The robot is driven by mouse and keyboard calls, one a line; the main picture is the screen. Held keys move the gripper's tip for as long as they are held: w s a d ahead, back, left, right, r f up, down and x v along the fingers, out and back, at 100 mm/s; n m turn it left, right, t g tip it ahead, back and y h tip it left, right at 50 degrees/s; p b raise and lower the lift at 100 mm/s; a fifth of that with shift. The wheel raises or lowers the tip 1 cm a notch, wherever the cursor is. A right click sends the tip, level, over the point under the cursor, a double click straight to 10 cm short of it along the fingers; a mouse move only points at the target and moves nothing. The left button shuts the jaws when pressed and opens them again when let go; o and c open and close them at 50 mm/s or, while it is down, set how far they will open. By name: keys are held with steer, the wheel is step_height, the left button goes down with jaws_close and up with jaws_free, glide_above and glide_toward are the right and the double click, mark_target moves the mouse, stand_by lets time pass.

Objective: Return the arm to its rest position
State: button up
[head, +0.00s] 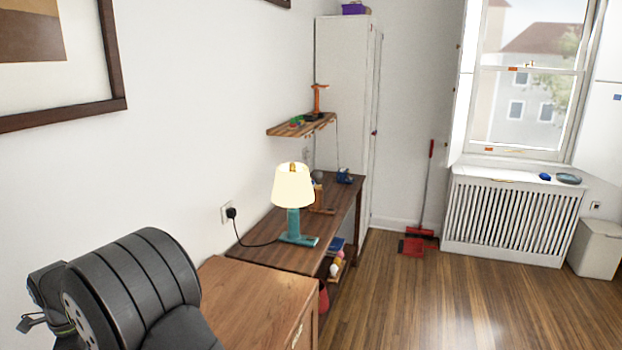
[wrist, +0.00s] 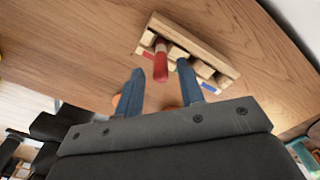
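My gripper (wrist: 161,78) shows in the wrist view, its two blue-grey fingers spread apart with nothing clasped between them. Past the fingertips is a wooden rack (wrist: 205,57) on a brown wood surface (wrist: 80,45). A red handle-like piece (wrist: 160,66) sits at the rack and lines up between the fingertips in the picture; I see no contact with either finger. In the head view, only a dark, rounded part of my arm (head: 135,285) shows at the lower left; the gripper itself is out of that view.
A wooden cabinet (head: 255,290) stands right beside my arm in the head view. Behind it, a desk (head: 262,232) holds a lit teal lamp (head: 293,190). A wall shelf (head: 285,129) hangs above.

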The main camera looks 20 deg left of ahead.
step_height(320, 180, up, 13)
step_height(320, 180, down, 13)
steer(key=shift+r, duration=0.1)
step_height(320, 180, up, 8)
steer(key=shift+a+r, duration=0.1)
steer(key=w+d+r+m, duration=0.2)
steer(key=w+d+r, duration=0.3)
steer(key=w+d, duration=0.45)
steer(key=w+d+r+m, duration=0.35)
steer(key=w+d, duration=0.25)
steer(key=d, duration=0.6)
step_height(320, 180, down, 17)
steer(key=shift+s+a+n, duration=0.15)
steer(key=shift+a+n, duration=0.1)
steer(key=shift+n, duration=0.2)
